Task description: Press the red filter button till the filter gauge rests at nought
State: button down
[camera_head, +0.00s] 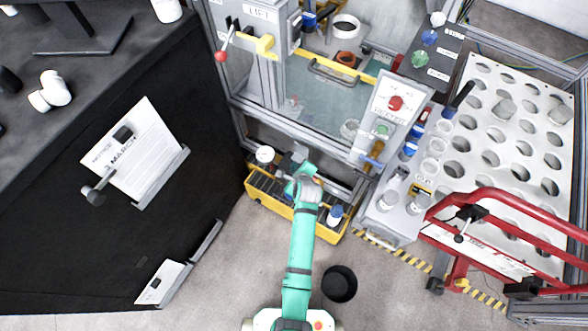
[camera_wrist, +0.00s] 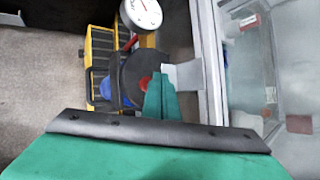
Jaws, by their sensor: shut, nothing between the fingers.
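A red button (camera_wrist: 145,83) shows in the wrist view on a dark round housing (camera_wrist: 130,72). My gripper (camera_wrist: 160,84) is shut and empty, with its green fingertips just beside and partly over the button; I cannot tell if they touch it. A round white gauge (camera_wrist: 146,12) with a red-edged face stands beyond the housing; its needle is too small to read surely. In the head view the gauge (camera_head: 265,154) is left of my gripper (camera_head: 303,172), at the low front of the gantry frame. The button is hidden there by my arm.
A yellow crate (camera_head: 262,203) lies under my gripper, with a blue-capped bottle (camera_head: 335,214) at its right. Another red button (camera_head: 395,103) is on a panel higher up. A dark bin (camera_head: 340,284) stands on the floor; a red rail (camera_head: 500,200) is at right.

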jog(key=shift+r, duration=2.45)
jog(key=s+a+r+n+t+h, duration=0.15)
jog(key=s+n, duration=0.35)
jog(key=s, duration=0.6)
jog(key=s+a+r+n+t, duration=0.15)
jog(key=s+n, duration=0.35)
jog(key=s, duration=0.6)
jog(key=s+d+r+n+t, duration=0.1)
jog(key=s+d+r+n, duration=0.1)
jog(key=s+r+n, duration=0.5)
jog(key=s+d+r+n+t, duration=0.2)
jog(key=s+r+n, duration=0.5)
jog(key=s+r, duration=0.3)
jog(key=shift+s+r, duration=0.4)
jog(key=shift+s, duration=0.1)
jog(key=shift+s+a+h, duration=0.1)
jog(key=shift+a+h, duration=0.05)
jog(key=shift+h, duration=0.1)
